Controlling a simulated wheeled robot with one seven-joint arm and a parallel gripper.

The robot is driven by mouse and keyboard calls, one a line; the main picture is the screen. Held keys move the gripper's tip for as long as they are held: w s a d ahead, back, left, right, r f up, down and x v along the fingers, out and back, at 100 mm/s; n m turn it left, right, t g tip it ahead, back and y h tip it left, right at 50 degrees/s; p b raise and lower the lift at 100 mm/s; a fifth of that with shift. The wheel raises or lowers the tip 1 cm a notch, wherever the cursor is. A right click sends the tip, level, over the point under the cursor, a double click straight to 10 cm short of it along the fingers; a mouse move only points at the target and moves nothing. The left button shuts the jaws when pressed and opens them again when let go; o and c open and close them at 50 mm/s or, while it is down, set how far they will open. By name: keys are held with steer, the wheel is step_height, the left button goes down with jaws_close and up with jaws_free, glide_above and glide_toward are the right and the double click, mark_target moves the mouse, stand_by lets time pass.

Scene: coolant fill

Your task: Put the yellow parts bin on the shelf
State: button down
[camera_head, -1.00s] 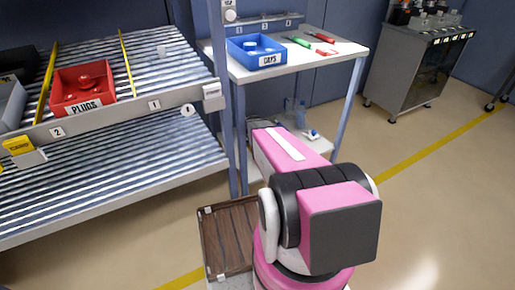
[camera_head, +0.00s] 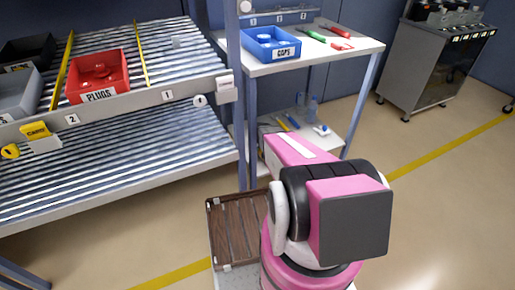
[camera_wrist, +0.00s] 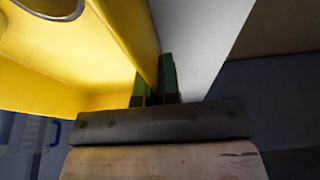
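In the wrist view, a yellow parts bin (camera_wrist: 90,65) fills the upper left, close to the camera. My gripper (camera_wrist: 154,82) has green fingers, which appear to sit on either side of the bin's wall, closed on it. The bin does not show in the head view, where my pink and black arm hides my gripper. The shelf is a rack (camera_head: 120,100) with sloped roller levels at the left. Its upper level has numbered lanes. A red PLUGS bin (camera_head: 98,72) stands in lane 2, and lane 1 (camera_head: 182,66) is mostly bare rollers.
A grey bin (camera_head: 22,92) and a black bin (camera_head: 28,50) are at the rack's left. A yellow card (camera_head: 38,131) hangs at its front edge. A white table (camera_head: 330,55) holds a blue CAPS bin (camera_head: 271,45). A grey cabinet (camera_head: 432,68) stands far right. Floor at right is clear.

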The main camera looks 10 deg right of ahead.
steer(key=c, duration=1.3)
jaws_free()
steer(key=v, duration=1.2)
steer(key=shift+r, duration=0.1)
